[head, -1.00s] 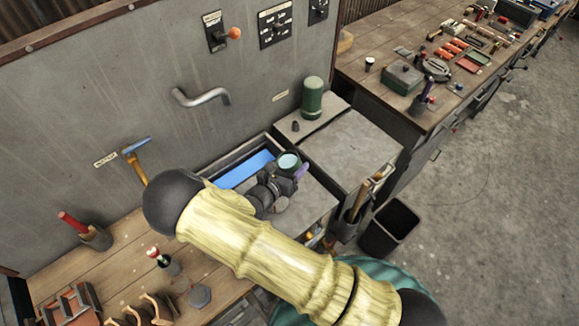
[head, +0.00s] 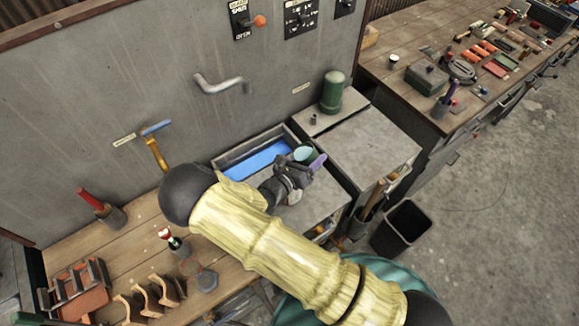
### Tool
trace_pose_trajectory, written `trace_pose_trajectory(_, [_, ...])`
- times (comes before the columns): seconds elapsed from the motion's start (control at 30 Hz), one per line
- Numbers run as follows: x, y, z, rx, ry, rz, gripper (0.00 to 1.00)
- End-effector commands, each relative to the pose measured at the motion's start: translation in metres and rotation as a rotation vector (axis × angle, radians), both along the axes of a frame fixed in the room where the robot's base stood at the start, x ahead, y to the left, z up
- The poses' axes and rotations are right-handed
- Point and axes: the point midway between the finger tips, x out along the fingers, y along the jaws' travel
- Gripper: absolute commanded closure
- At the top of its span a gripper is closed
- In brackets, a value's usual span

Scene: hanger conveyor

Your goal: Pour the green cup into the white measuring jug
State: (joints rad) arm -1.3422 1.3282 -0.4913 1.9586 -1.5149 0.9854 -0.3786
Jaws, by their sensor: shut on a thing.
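The green cup (head: 310,154) is in my gripper (head: 302,170), over the near right edge of a sink or trough with blue water. Its pale blue opening shows at the upper left, and the cup looks somewhat tilted. My gripper is shut on the cup; its fingers are partly hidden by the wrist. A small pale shape (head: 294,197) shows just below the gripper, too hidden to tell whether it is the white measuring jug. I cannot make out the jug for certain anywhere else.
The blue-filled trough (head: 222,162) lies along the grey wall, under a bent pipe (head: 218,84). A green canister (head: 332,95) stands behind the cup to the right. A black bin (head: 402,226) stands on the floor at right.

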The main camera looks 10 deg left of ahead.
Motion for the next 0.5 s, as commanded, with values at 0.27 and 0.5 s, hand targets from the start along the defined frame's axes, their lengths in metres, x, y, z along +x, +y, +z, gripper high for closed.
trace_pose_trajectory(0.27, [0.0002, -0.0007, -0.0001, -0.038, -0.004, 0.001, 0.72])
trace_pose_trajectory(0.5, [0.0002, -0.002, 0.0022, -0.103, -0.012, 0.0, 0.72])
